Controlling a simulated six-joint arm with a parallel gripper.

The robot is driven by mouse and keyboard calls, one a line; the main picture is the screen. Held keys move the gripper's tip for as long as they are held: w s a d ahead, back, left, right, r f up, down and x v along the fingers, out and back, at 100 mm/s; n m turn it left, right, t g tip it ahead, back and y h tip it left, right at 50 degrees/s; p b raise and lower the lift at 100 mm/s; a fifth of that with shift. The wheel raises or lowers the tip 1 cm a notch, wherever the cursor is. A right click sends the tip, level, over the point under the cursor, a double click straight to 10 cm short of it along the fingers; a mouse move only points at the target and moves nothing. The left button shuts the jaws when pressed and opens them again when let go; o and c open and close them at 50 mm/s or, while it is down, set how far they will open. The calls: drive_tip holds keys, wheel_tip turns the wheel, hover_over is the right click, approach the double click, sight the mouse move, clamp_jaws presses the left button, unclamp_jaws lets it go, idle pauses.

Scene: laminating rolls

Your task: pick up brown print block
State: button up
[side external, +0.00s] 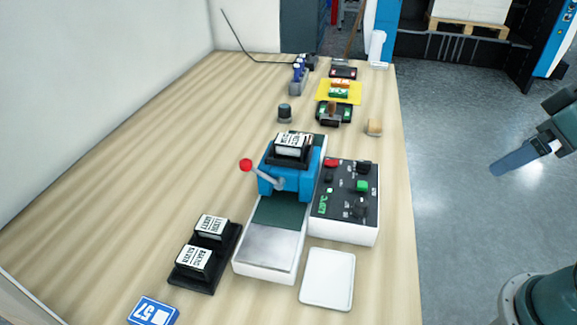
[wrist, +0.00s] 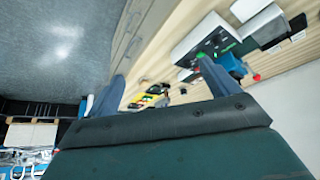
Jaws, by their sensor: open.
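My gripper (side external: 497,168) is off the table's right side, above the grey floor, well apart from both. In the wrist view my gripper (wrist: 160,68) has its two blue fingers spread with nothing between them. The brown block cannot be made out clearly there.
A blue press (side external: 287,181) with a red-knobbed lever stands mid-table, beside a control box (side external: 345,225). A yellow tray (side external: 352,98) with orange and green pieces is farther back. Black-and-white blocks (side external: 203,250) sit front left.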

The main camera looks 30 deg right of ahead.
drive_tip(key=w+a+r+n+g+y, duration=0.1)
drive_tip(key=w+a+r+n, duration=0.15)
drive_tip(key=w, duration=0.65)
drive_tip(key=w+a+r+n+g, duration=0.15)
drive_tip(key=w+r, duration=0.25)
drive_tip(key=w, duration=0.6)
drive_tip(key=w+a+f+n, duration=0.3)
drive_tip(key=w, duration=0.8)
drive_tip(key=shift+w+a+f+n+g, duration=0.35)
drive_tip(key=shift+w+a+f, duration=0.3)
drive_tip(key=shift+w+f, duration=1.35)
drive_tip(key=shift+w+a+f+n+g, duration=0.3)
drive_tip(key=shift+w+a+f, duration=0.55)
drive_tip(key=shift+f, duration=2.1)
drive_tip(key=shift+w+a+f+n+g, duration=0.4)
drive_tip(key=shift+w+f, duration=1.3)
drive_tip(key=shift+f, duration=0.8)
drive_tip(key=shift+w+a+f, duration=0.1)
drive_tip(key=shift+a+f, duration=0.1)
drive_tip(key=shift+f, duration=1.1)
drive_tip(key=shift+w+a+f, duration=0.1)
drive_tip(key=shift+a+f, duration=0.05)
drive_tip(key=shift+f, duration=1.15)
